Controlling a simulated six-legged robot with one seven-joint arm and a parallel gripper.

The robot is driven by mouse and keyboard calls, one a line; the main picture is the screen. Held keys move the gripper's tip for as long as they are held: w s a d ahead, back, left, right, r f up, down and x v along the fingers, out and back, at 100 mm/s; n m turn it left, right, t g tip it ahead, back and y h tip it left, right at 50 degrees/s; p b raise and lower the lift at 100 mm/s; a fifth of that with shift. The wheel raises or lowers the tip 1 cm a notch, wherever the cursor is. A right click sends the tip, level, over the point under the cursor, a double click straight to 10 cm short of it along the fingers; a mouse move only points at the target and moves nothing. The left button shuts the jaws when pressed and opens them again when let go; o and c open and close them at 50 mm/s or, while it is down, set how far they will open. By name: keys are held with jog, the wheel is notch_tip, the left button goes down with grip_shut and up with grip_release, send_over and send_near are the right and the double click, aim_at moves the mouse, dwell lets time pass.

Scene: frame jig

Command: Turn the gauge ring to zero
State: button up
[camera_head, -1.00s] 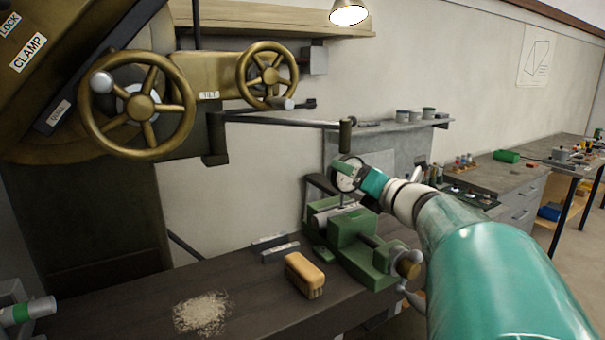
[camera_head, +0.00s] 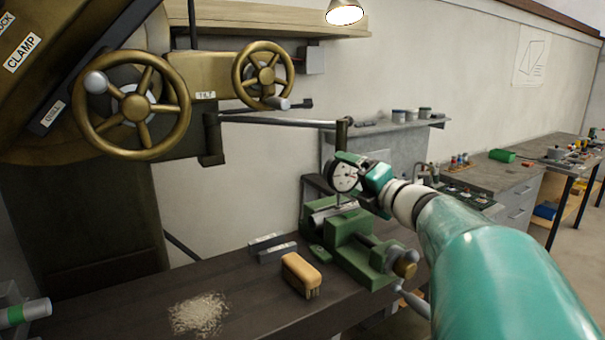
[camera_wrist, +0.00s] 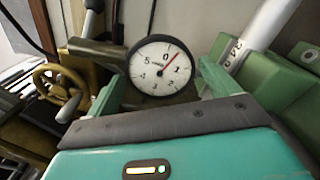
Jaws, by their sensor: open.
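The dial gauge (camera_head: 344,177) has a white face and dark rim. It stands upright over the green vise (camera_head: 352,240), on a thin stem. In the wrist view the gauge (camera_wrist: 152,77) shows numbers, with the 0 near the top. Its red needle points up and right, between 0 and 1. My gripper (camera_wrist: 160,82) is open, with one teal finger left of the dial and one right of it. Gaps show between the fingers and the ring. In the head view my gripper (camera_head: 359,168) is at the gauge's right side, and its far finger is partly hidden.
A horizontal rod (camera_head: 285,121) runs from the brass-wheeled machine (camera_head: 135,108) to a post above the gauge. A brush (camera_head: 301,272), grey blocks (camera_head: 271,247) and shavings (camera_head: 199,314) lie on the dark bench. A shelf (camera_head: 400,128) is behind.

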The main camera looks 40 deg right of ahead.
jog(key=s, duration=0.6)
jog(key=shift+s+a, duration=0.2)
jog(key=shift+a, duration=0.15)
jog(key=shift+s, duration=0.1)
